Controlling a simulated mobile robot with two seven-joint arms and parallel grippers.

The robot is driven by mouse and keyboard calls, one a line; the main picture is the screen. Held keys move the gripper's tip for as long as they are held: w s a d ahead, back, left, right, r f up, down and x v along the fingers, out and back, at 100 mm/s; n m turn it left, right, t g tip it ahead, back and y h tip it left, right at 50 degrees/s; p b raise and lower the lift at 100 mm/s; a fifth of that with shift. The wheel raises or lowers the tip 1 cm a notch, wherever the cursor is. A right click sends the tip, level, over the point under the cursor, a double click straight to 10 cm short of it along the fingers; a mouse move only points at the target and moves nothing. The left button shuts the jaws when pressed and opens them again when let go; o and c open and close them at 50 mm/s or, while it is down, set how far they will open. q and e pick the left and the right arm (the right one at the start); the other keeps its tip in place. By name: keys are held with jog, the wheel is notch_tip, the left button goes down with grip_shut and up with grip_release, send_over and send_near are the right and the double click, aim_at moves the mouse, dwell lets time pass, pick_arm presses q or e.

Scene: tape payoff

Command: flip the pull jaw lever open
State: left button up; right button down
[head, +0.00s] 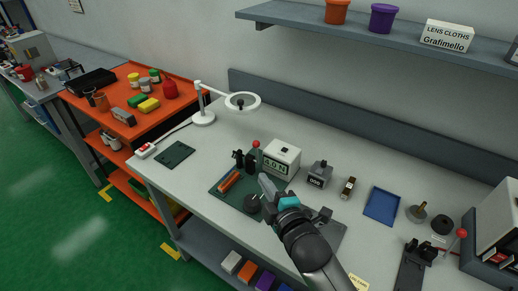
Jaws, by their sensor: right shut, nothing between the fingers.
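A small test fixture stands on a dark green base (222,193) on the grey bench. Black jaw parts (239,159) and a lever with a red ball knob (256,144) are at its back. The lever looks roughly upright; I cannot tell its exact jaw position. An orange piece (230,181) lies on the base, with a black round knob (253,203) in front. My right gripper (265,182) is shut and empty, in front of and below the red knob, apart from it in the picture. It hides part of the base. My left gripper is not in view.
A white force display (282,157) reading about 6.0 N stands right of the lever. A grey counter block (320,173), a blue tray (382,205) and another red-knobbed lever device (461,233) are farther right. A magnifier lamp (203,117) stands left.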

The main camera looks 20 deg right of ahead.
jog(key=w+d+f+b, duration=0.1)
jog(key=w+d, duration=0.1)
jog(key=w, duration=1.1)
jog(key=shift+f+n, duration=0.3)
jog(key=shift+f, duration=0.05)
jog(key=w+d+m+g+p, duration=0.1)
jog(key=d+p, duration=0.1)
jog(key=w+d+r+m+g+y+p, duration=0.1)
jog(key=w+p, duration=0.1)
jog(key=shift+d+m, duration=0.4)
